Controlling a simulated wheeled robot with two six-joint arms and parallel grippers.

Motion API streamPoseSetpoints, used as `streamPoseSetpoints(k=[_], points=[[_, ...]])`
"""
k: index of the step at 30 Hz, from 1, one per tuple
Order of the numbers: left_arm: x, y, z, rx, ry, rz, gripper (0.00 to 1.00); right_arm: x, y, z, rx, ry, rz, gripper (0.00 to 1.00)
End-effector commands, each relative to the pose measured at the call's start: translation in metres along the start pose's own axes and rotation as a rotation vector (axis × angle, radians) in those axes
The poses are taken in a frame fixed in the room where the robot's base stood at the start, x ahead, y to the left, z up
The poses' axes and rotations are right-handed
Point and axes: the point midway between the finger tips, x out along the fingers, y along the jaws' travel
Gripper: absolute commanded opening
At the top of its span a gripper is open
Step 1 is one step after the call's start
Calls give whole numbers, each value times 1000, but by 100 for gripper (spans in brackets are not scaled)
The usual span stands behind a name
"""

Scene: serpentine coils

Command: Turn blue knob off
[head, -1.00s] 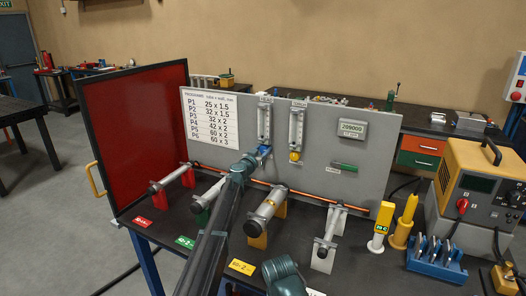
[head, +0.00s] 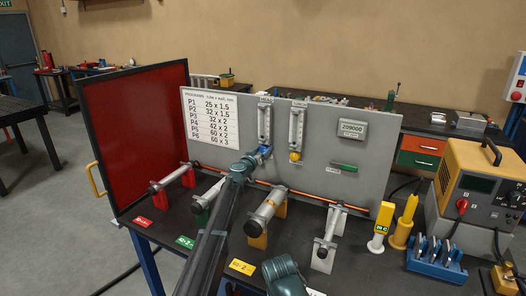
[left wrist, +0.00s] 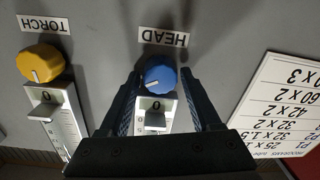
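The blue knob (head: 266,150) sits at the foot of the left flowmeter (head: 264,122) on the grey panel. In the left wrist view the blue knob (left wrist: 161,74) is under an upside-down HEAD label, with a pale mark on its lower part. My left gripper (head: 257,156) is at the knob; in the left wrist view its two dark fingers (left wrist: 160,84) stand apart on either side of the knob. I cannot tell whether they touch it. A yellow knob (head: 295,156) is on the right flowmeter, labelled TORCH in the left wrist view.
Grey cylinders on coloured stands (head: 265,212) line the bench below. A red screen (head: 135,135) stands at left, and a yellow-and-grey machine (head: 475,190) at right.

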Motion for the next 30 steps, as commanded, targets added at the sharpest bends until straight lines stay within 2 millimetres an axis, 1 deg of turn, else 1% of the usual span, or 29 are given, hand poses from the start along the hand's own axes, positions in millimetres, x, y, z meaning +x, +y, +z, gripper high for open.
streamPoseSetpoints(k=[1,2,11,14,17,20,23,30], points=[[0,0,0,0,0,0,76,0,0,0,0,0,0,0],[0,0,0,0,0,0,80,0,0,0,0,0,0,0],[0,0,0,1,0,0,80,0,0,0,0,0,0,0],[-4,0,0,1,0,0,80,0,0,0,0,0,0,0],[-11,0,0,1,0,-1,80,0,0,0,0,0,0,0],[-23,0,0,1,0,-1,80,0,0,0,0,0,0,0],[-40,0,0,1,1,-2,80,0,0,0,0,0,0,0],[-93,1,0,1,0,-1,80,-1,0,0,0,0,0,0]])
